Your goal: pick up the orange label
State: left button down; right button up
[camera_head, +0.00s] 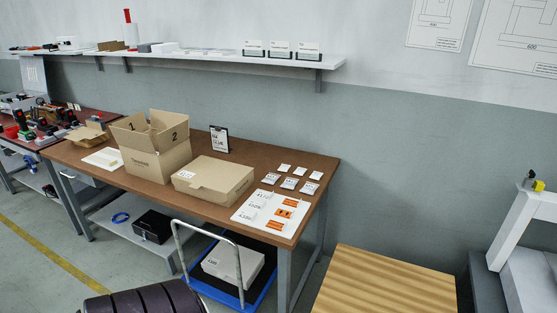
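Three orange labels lie on a white sheet (263,213) at the right front end of the brown worktable. The far orange label (290,202), the middle orange label (284,212) and the near orange label (275,225) sit in a slanted row on the sheet's right side. Dark marks show on them, too small to read. White labels with print lie beside them on the left half of the sheet. Neither of my grippers is in view.
Several small white cards (289,183) lie behind the sheet. A closed carton (215,182) and an open carton (150,150) stand to the left on the worktable (310,165). A cart handle (207,231) rises in front. A wooden top (385,285) is at lower right.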

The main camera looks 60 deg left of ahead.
aim_at(288, 202)
jog(key=u, duration=0.4)
jog(key=k+j+u, duration=0.1)
jog(key=u, duration=0.65)
jog(key=j+u, duration=0.15)
jog(key=u, duration=0.2)
jog(key=k, duration=0.05)
